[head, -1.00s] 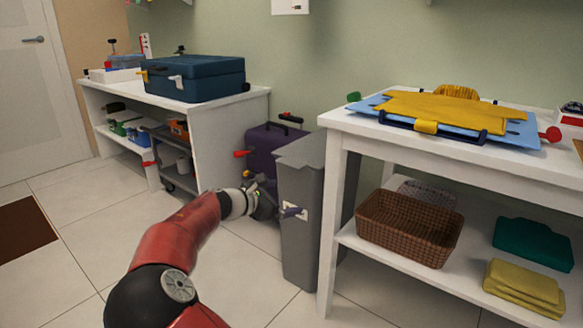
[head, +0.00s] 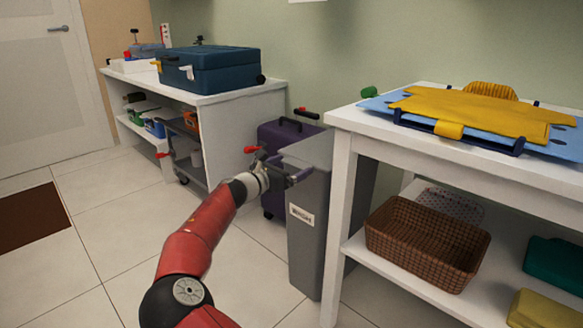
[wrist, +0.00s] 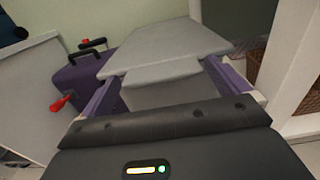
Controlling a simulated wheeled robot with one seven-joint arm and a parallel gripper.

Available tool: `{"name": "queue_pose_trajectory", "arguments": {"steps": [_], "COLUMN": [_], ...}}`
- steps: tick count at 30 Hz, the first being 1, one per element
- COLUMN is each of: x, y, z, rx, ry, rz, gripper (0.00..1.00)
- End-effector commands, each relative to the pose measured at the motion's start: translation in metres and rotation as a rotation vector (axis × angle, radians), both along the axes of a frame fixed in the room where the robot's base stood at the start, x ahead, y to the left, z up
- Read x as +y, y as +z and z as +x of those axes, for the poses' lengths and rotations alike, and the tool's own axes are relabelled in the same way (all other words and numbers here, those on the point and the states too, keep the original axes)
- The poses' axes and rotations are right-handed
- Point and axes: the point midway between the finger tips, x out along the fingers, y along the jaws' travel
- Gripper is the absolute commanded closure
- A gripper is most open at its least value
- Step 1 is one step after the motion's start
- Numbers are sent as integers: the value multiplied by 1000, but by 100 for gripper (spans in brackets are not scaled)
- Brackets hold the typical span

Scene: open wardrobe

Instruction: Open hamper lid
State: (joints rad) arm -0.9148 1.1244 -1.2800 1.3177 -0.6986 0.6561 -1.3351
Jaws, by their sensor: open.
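The grey hamper (head: 322,245) stands on the floor between the two white tables, with a small label on its front. Its grey lid (head: 313,150) lies flat and shut on top. My gripper (head: 292,174) is at the hamper's upper front edge. In the wrist view my gripper (wrist: 168,80) is open, with its purple fingers on either side of a narrower front part of the lid (wrist: 165,58). Whether the fingers touch the lid cannot be told. The lid's front edge is partly hidden by my gripper in the head view.
A purple suitcase (head: 283,140) stands close behind and left of the hamper. The right table (head: 343,190) is close on the hamper's right, with a brown basket (head: 425,243) on its lower shelf.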

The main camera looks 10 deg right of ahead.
Motion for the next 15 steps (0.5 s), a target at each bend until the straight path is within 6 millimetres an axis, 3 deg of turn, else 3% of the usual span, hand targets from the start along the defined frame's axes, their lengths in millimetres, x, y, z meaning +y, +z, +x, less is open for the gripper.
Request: {"name": "queue_pose_trajectory", "arguments": {"steps": [11,15], "x": [-7,-7], "y": [0,0], "z": [4,4], "rx": [0,0], "ry": [0,0], "rz": [0,1], "gripper": [0,18]}}
